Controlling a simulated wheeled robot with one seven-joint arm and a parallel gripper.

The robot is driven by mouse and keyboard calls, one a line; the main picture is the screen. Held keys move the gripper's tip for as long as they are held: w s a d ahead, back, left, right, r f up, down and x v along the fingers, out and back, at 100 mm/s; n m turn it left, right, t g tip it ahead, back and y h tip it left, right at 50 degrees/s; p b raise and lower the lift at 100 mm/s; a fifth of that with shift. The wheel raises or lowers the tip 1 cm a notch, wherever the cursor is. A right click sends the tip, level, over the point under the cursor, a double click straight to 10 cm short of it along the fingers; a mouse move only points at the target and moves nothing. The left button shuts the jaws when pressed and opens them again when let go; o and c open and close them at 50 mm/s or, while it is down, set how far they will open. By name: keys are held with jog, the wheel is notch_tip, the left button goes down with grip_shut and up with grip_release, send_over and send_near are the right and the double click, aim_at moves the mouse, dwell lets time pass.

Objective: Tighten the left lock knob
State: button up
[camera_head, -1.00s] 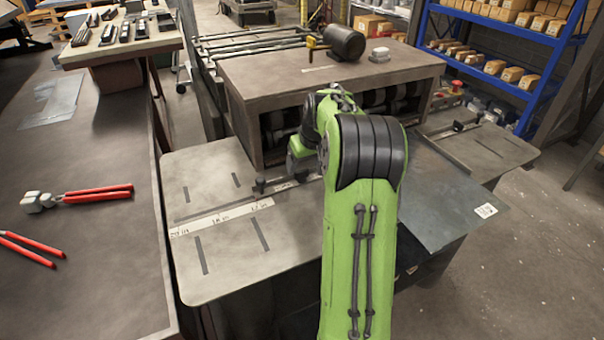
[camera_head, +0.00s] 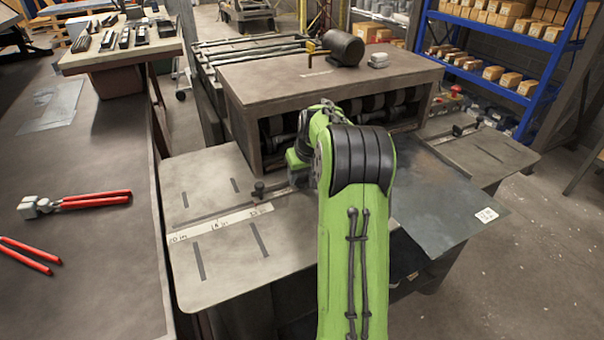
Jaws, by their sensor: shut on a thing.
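The left lock knob (camera_head: 259,190) is a small dark knob on the slotted rail of the worktable's left wing, above the ruler strip (camera_head: 222,222). It looks upright. My green arm reaches forward over the table, and its wrist (camera_head: 299,160) bends down just right of this knob, in front of the machine housing. A small gap shows between the knob and the visible part of the wrist. My gripper's fingers are hidden behind my arm, so what they hold does not show. Another dark knob (camera_head: 458,130) sits on the right wing's rail.
The housing (camera_head: 240,130) with rollers inside stands behind the wrist, with a motor (camera_head: 344,47) on top. A dark metal sheet (camera_head: 440,205) lies right of my arm. A bench (camera_head: 90,260) with red-handled tools (camera_head: 92,199) stands at left. The left wing's front is clear.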

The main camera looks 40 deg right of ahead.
jog(key=shift+m, duration=0.4)
jog(key=o, duration=1.1)
jog(key=shift+c, duration=0.2)
jog(key=p+v, duration=0.3)
jog(key=v, duration=1.2)
jog(key=shift+a+r+p, duration=0.3)
jog(key=shift+a+p, duration=0.05)
jog(key=shift+p, duration=0.05)
jog(key=shift+c, duration=0.4)
